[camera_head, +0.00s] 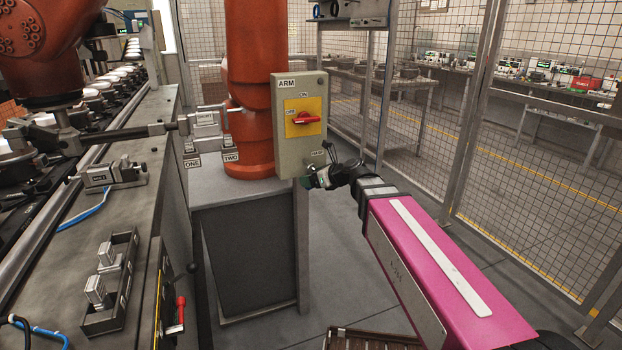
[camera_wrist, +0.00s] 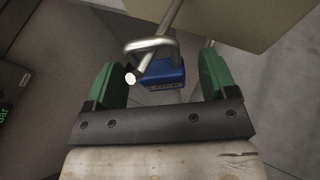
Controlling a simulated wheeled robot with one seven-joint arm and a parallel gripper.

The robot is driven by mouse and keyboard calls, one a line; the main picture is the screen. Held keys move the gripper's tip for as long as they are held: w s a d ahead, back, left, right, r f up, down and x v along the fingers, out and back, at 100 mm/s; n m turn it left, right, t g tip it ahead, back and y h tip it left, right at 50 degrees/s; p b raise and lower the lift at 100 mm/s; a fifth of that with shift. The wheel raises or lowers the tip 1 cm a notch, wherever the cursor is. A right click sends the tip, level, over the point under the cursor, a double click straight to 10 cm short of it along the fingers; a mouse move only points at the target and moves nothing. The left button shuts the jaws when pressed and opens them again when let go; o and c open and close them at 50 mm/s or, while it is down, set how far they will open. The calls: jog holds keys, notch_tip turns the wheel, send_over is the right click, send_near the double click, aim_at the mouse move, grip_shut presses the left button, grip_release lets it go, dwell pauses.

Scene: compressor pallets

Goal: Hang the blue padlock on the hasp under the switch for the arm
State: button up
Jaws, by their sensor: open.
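The grey switch box (camera_head: 288,145) marked ARM has a red handle (camera_head: 305,118), lying level, on a yellow plate. A small label and the metal hasp (camera_head: 328,152) show at its lower right. My gripper (camera_head: 318,181) is just below that corner, its green fingers partly blurred into the dark wrist. In the wrist view, the blue padlock (camera_wrist: 162,73) sits between my open green fingers (camera_wrist: 158,66), with gaps on both sides. Its grey shackle crosses a slanting metal rod (camera_wrist: 167,19) and appears looped around it. The padlock cannot be made out in the head view.
The box is beside an orange column (camera_head: 253,90) on a grey cabinet (camera_head: 240,190). A wire mesh fence (camera_head: 440,110) closes off the right. Floor is free between cabinet and fence.

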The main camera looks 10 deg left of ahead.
jog(key=v, duration=0.9)
jog(key=s+d+f+n+g+h, duration=0.3)
jog(key=d+f+n+h, duration=0.3)
jog(key=d+f+n, duration=0.5)
jog(key=s+d+f+n+g+h, duration=0.3)
jog(key=s+d+f+n+h, duration=0.2)
jog(key=d+f+n, duration=0.7)
jog(key=d+f, duration=0.4)
jog(key=f, duration=0.2)
jog(key=shift+s+f+n+g+h, duration=0.3)
jog(key=shift+s+h, duration=0.1)
